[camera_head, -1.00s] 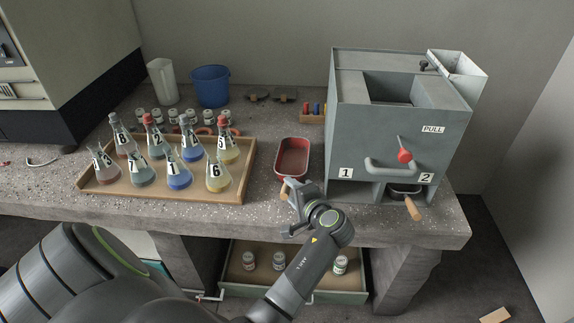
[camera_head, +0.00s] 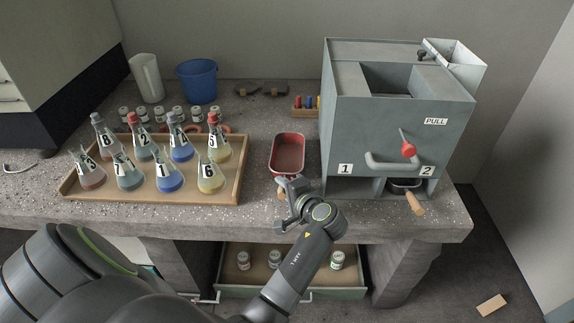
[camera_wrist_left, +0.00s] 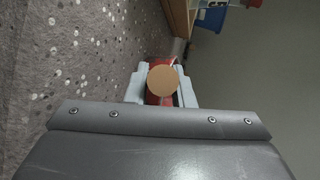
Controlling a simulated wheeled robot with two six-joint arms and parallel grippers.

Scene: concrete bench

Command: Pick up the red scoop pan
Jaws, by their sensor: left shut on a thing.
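The red scoop pan (camera_head: 288,153) sits on the concrete bench, between the flask tray and the grey machine. Its tray part is open and faces up, and its wooden handle points toward the bench's front edge. My left gripper (camera_head: 288,186) is at the handle, shut on it. In the left wrist view the round wooden handle end (camera_wrist_left: 163,81) shows between the fingers, with a little red behind it. The gripper hides most of the handle in the head view. I cannot tell whether the pan is lifted off the bench. My right gripper is not in view.
The grey machine (camera_head: 345,130) stands close to the pan's right, with a second wooden-handled pan (camera_head: 414,201) in its opening 2. The wooden tray (camera_head: 238,172) of several flasks is on the left. An open drawer (camera_head: 310,293) with jars lies below the bench edge.

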